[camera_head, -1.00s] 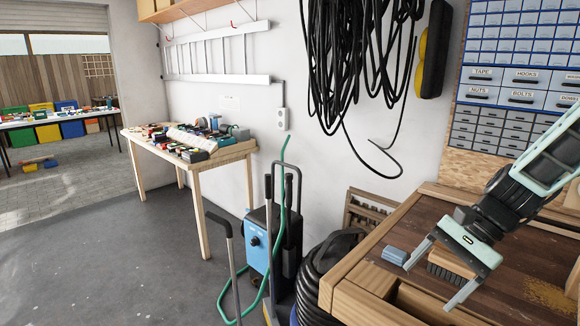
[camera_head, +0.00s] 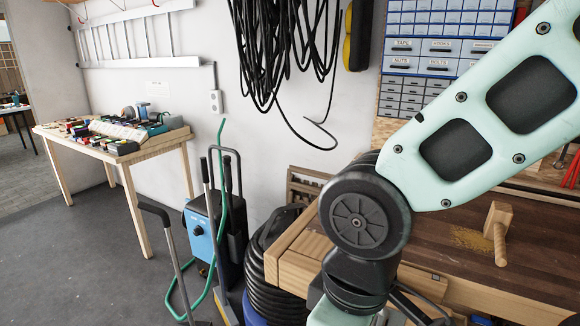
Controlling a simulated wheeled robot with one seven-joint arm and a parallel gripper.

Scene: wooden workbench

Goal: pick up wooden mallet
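The wooden mallet (camera_head: 498,218) is on the brown top of the workbench (camera_head: 440,262), right of the centre of the view. Its pale head is toward the back and its handle points to the front. Nothing touches it. My arm crosses the view from the upper right and bends down at a dark round joint left of the mallet. My gripper is below the frame's edge, so its fingers do not show.
Pale sawdust lies left of the mallet. Drawer cabinets (camera_head: 408,98) stand behind the bench. A blue machine (camera_head: 200,235) and a coiled black hose (camera_head: 270,265) stand left of the bench. A side table (camera_head: 160,150) is farther left, with open floor before it.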

